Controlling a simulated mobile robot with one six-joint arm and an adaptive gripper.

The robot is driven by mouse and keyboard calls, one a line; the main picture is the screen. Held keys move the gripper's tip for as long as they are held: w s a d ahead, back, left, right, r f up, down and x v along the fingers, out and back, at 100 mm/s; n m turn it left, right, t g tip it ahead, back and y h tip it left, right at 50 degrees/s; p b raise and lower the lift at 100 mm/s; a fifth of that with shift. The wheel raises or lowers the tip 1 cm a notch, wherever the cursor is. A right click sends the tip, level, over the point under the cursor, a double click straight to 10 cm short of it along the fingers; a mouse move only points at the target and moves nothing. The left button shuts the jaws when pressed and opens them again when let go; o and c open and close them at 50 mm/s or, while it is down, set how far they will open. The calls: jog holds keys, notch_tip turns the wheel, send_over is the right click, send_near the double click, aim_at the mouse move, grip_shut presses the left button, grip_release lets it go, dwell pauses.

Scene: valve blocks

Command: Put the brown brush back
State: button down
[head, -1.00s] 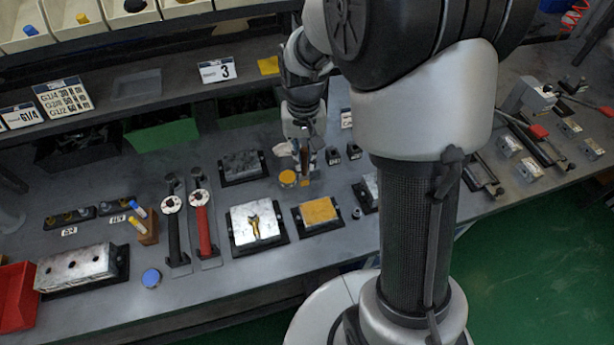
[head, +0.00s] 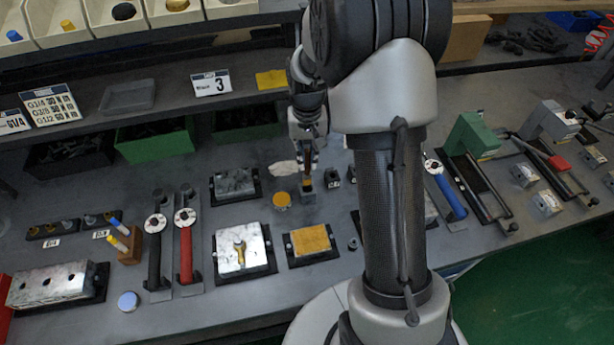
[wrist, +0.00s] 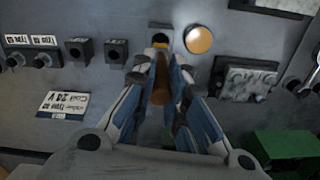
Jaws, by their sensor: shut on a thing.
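A small dark grey holder block (head: 307,199) sits on the bench right under the brush. In the wrist view the bristle end lines up with this holder (wrist: 160,29). I cannot tell whether the tip is inside it or just above. A round yellow-topped pot (head: 281,200) stands just left of the holder.
Two small dark blocks (head: 333,178) stand close to the right of the holder. A grey metal block (head: 235,184) lies to the left, and a yellow-topped plate (head: 310,240) in front.

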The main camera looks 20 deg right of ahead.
aim_at(307, 174)
jog(key=shift+f+b, duration=0.8)
jog(key=shift+f, duration=2.7)
jog(key=shift+f, duration=0.1)
jog(key=c, duration=1.6)
grip_release()
